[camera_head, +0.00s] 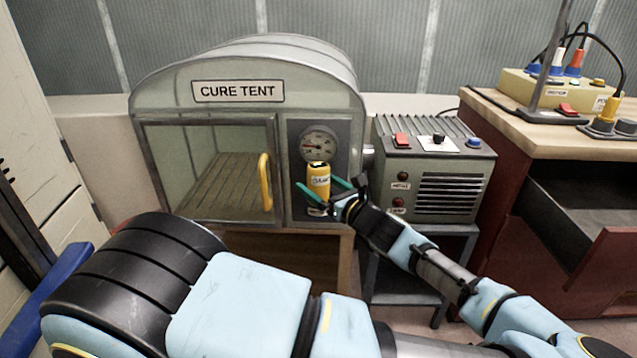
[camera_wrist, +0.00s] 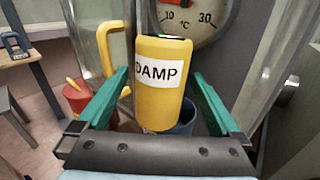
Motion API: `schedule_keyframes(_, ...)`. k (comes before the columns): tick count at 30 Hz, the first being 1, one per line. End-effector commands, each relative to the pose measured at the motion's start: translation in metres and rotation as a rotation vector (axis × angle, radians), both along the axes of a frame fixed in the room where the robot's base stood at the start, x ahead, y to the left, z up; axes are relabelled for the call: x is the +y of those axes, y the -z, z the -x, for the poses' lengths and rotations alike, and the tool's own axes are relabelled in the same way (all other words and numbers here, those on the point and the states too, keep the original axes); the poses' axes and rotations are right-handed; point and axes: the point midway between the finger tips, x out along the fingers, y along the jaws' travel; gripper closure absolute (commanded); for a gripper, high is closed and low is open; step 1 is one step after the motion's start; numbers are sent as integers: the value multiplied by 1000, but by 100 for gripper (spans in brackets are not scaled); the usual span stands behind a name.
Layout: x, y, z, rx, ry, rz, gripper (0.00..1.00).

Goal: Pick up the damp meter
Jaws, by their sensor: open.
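The damp meter (camera_head: 319,182) is a yellow upright block with a dark top and a white label. It stands in front of the cure tent's gauge panel, below the round dial. In the wrist view the damp meter (camera_wrist: 160,85) shows its "DAMP" label close up, between the two green fingers. My gripper (camera_head: 328,193) is open at the meter, with one finger on each side. In the wrist view my gripper (camera_wrist: 160,95) shows gaps between its fingers and the meter's sides.
The cure tent (camera_head: 345,95) has a closed glass door with a yellow handle (camera_head: 265,182). A grey heater-like unit (camera_head: 440,170) stands to the right. A wooden-topped bench (camera_head: 545,135) with an open drawer (camera_head: 590,215) is farther right. A red object (camera_wrist: 76,97) shows left in the wrist view.

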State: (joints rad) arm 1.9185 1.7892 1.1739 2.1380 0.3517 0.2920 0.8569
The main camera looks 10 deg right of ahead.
Motion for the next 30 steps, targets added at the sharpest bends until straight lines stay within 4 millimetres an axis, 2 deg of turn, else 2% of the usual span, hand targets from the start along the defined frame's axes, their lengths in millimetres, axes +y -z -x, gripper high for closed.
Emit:
schedule_keyframes(8,2,0,-4,0,1,1,0)
schedule_keyframes(30,2,0,-4,0,0,1,82)
